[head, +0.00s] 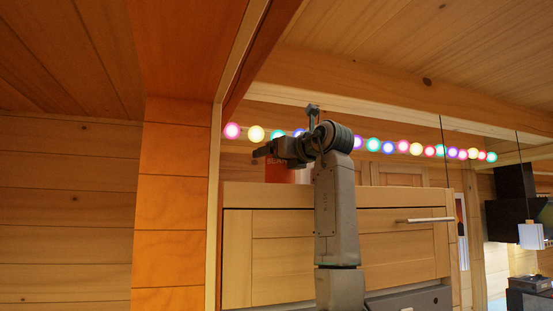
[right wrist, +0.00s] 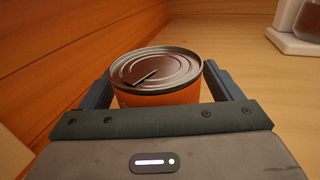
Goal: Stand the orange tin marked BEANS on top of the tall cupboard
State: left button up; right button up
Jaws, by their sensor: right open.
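The orange tin (head: 279,172) is upright at the top of the tall cupboard (head: 285,222), near its left end; its lower edge is hidden behind the cupboard's front rim. Part of its dark lettering shows. In the right wrist view the tin (right wrist: 160,97) shows its silver lid with a pull tab, above a pale wooden surface. My right gripper (head: 264,151) is at the tin's upper part. Its two fingers are open, one on each side of the tin. My left gripper is out of view.
A wooden wall (right wrist: 60,60) runs close along the tin's left. A glass jar on a white base (right wrist: 296,42) stands at the far right of the wrist view. Between tin and jar the surface is clear. A string of coloured lights (head: 402,146) hangs behind.

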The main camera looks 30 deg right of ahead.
jog(key=s+b, duration=0.2)
jog(key=s, duration=0.1)
jog(key=s+b, duration=0.2)
jog(key=s, duration=0.2)
jog(key=s+b, duration=0.2)
jog(key=s, duration=0.2)
jog(key=shift+d+f, duration=0.15)
jog(key=shift+d, duration=0.1)
jog(key=shift+s, duration=0.4)
